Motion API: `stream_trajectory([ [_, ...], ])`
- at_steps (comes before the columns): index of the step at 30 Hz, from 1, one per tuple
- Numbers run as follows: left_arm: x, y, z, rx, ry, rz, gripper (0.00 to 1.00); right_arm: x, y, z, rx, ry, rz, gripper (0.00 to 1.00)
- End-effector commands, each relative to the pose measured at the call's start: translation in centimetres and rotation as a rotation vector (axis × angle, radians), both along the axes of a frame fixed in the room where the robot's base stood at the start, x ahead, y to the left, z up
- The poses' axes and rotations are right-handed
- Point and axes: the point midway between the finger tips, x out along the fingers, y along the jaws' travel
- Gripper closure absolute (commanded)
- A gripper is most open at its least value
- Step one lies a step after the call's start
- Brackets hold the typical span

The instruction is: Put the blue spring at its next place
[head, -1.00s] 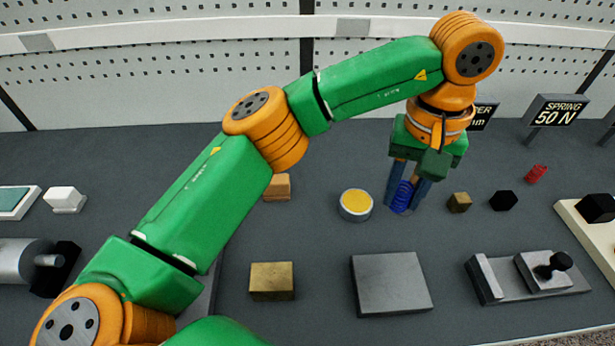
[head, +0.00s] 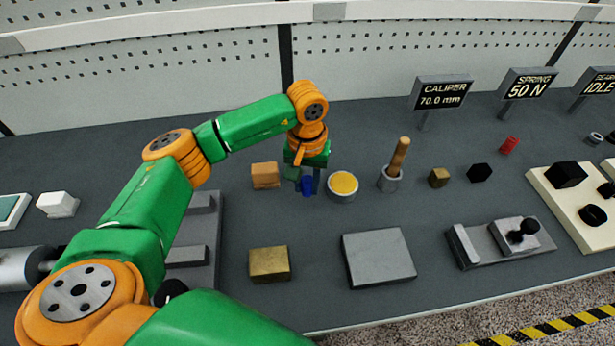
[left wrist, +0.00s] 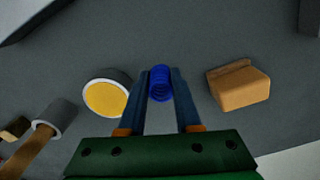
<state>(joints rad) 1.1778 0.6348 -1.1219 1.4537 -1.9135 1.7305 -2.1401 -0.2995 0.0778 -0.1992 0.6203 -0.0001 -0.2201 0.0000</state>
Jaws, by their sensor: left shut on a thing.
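The blue spring (head: 307,186) is held between the fingers of my left gripper (head: 306,184). In the left wrist view the spring (left wrist: 160,84) sits between the two fingertips of the gripper (left wrist: 161,88), its coils facing the camera. The spring is just left of the round tin with a yellow top (head: 343,185) and right of the orange-brown block (head: 265,175). Whether its lower end touches the table cannot be told. My right gripper is not in view.
A cup with a wooden-handled tool (head: 390,180), a small brass cube (head: 438,178), a black piece (head: 479,173) and a red spring (head: 509,145) stand to the right. Nearer are a brass block (head: 269,265) and a grey plate (head: 378,258). Signs read caliper 70.0 mm and spring 50 N (head: 529,84).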

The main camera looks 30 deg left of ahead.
Motion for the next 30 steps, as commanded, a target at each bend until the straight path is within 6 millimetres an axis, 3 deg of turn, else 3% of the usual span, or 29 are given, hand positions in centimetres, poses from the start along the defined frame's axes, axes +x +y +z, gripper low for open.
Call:
stream_trajectory([
  [11,0.1,-0.1,-0.7,0.000,-0.002,0.000,1.00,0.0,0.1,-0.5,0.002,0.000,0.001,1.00],
  [12,0.1,-0.1,-0.6,0.000,-0.002,0.000,0.60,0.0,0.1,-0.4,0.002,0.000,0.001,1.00],
  [15,0.0,-0.1,-0.5,-0.001,-0.001,0.000,0.38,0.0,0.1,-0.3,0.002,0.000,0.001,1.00],
  [26,0.1,-0.1,0.2,-0.002,-0.004,0.000,0.38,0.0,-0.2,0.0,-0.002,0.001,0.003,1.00],
  [30,0.2,-0.1,2.9,-0.002,-0.009,0.000,0.38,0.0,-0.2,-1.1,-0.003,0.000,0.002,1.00],
])
